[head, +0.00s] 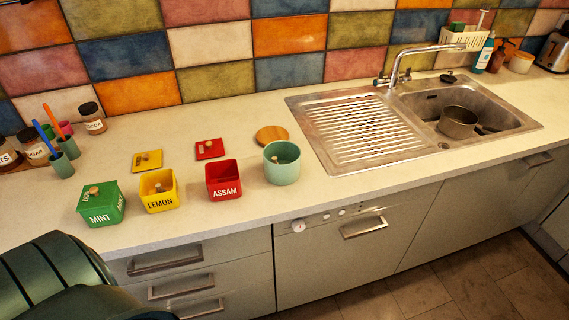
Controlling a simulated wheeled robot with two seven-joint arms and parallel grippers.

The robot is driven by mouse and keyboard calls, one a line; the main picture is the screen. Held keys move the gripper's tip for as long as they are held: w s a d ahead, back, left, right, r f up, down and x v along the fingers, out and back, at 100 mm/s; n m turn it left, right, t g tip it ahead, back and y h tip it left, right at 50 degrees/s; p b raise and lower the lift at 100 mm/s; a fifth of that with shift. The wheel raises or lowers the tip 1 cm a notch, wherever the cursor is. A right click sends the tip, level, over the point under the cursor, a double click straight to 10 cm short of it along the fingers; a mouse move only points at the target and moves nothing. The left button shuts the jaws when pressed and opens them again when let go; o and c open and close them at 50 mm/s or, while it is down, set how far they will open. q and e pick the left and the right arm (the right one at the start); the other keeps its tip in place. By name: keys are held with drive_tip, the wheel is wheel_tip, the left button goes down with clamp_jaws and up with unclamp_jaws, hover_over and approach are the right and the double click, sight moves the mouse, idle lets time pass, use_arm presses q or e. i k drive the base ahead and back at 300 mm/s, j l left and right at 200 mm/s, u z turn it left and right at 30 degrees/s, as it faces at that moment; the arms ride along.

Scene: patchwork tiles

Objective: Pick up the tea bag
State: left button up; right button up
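An open yellow box marked LEMON (159,203) and an open red box marked ASSAM (224,194) stand near the counter's front edge. A mint-green cup (282,171) stands to the right of the red box, with a small item visible inside. Neither of my grippers is in view. A dark green part of my arm shows at the lower left.
A yellow lid (147,160), a red lid (209,149) and a round wooden disc (271,134) lie behind the boxes. Jars and small cups stand at the left. The steel sink (366,135) is at the right, with a pot (458,122) inside. Drawers are below.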

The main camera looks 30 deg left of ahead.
sight(159, 188)
drive_tip(key=u, duration=1.95)
